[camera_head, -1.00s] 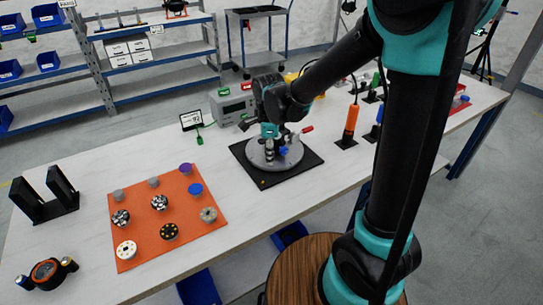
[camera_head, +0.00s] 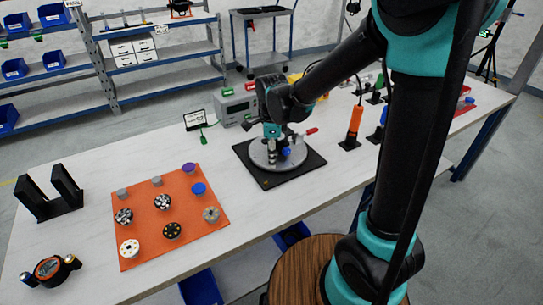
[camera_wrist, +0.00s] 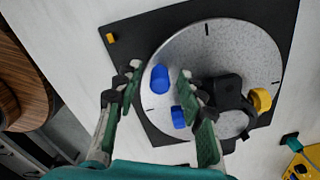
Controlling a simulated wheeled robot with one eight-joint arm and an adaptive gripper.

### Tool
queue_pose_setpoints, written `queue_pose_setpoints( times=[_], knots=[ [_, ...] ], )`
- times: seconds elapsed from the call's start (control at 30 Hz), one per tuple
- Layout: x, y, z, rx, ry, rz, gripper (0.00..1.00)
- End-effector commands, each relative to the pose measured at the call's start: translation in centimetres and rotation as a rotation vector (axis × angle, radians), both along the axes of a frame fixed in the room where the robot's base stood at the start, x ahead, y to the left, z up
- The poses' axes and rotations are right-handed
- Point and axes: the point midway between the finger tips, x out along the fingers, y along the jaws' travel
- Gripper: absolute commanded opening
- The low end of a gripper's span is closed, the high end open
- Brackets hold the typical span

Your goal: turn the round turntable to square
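The round turntable (camera_head: 258,158) is a light grey disc on a black square plate (camera_head: 312,163) on the bench. In the wrist view the disc (camera_wrist: 225,55) carries short black tick marks, and a small yellow block (camera_wrist: 111,38) sits at a corner of the plate. A blue peg (camera_wrist: 160,78) and another blue piece (camera_wrist: 178,117) stand on the disc. A black clamp (camera_wrist: 225,93) with a yellow knob (camera_wrist: 260,100) is beside them. My gripper (camera_wrist: 158,76) is open above the disc, its fingers on either side of the blue peg, with visible gaps. Contact cannot be told.
An orange mat (camera_head: 145,245) with several small round parts lies to the left. A small sign (camera_head: 195,120) and a grey instrument box (camera_head: 236,105) stand behind the turntable. An orange-handled tool (camera_head: 355,122) stands to the right. White bench surface is clear between mat and turntable.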

Motion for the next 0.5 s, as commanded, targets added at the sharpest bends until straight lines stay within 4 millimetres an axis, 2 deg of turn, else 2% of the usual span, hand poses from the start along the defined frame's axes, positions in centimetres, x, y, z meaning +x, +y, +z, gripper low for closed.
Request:
queue_pose_setpoints(
  times=[0.27, 0.5],
  knots=[
    [0.0, 0.0, 0.7, 0.0, 0.0, 0.0, 0.39],
    [-0.1, 0.0, 4.4, 0.0, 0.0, 0.0, 0.39]
  ],
)
